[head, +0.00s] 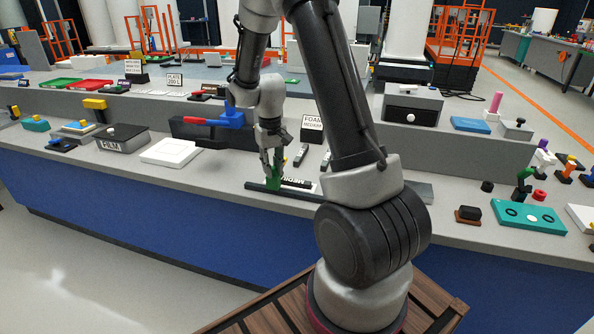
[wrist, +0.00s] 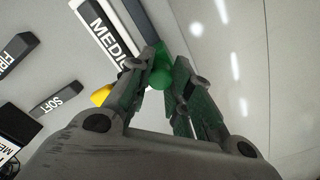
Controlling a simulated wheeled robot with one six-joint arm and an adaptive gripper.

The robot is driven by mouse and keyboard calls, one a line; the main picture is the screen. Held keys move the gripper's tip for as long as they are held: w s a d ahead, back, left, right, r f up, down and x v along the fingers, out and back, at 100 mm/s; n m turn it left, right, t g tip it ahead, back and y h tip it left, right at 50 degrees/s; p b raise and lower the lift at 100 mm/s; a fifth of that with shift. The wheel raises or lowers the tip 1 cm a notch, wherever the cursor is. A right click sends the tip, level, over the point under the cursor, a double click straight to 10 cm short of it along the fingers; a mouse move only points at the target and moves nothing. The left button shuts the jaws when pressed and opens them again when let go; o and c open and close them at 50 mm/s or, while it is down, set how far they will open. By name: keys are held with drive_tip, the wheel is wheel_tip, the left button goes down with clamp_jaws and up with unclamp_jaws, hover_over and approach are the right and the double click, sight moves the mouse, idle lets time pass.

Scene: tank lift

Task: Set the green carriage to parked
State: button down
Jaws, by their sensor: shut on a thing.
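The green carriage (head: 273,184) sits on a dark rail (head: 300,194) near the front edge of the counter, toward the rail's left end. My gripper (head: 271,168) reaches down to it from above. In the wrist view the green carriage (wrist: 160,72) shows between my fingertips (wrist: 160,80), and the fingers are shut on its upright green part. A strip lettered MEDIUM (wrist: 105,28) lies beside the rail. The fingers hide part of the carriage, and I see no readable parked mark.
A sign reading FOAM MEDIUM (head: 312,129) stands behind. Dark blocks lettered SOFT (wrist: 59,98) and FIRM (wrist: 18,48) lie nearby. A blue-and-red handle (head: 212,121) and a white panel (head: 171,152) are to the left. A teal plate (head: 528,216) is at right.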

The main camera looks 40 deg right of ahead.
drive_tip(key=w+a, duration=0.1)
drive_tip(key=w, duration=0.1)
drive_tip(key=w+a, duration=0.4)
drive_tip(key=shift+w, duration=0.3)
drive_tip(key=c, duration=1.3)
unclamp_jaws()
drive_tip(key=shift+w+a, duration=0.1)
drive_tip(key=shift+a, duration=0.05)
drive_tip(key=shift+o, duration=0.2)
wheel_tip(320, 180, up, 12)
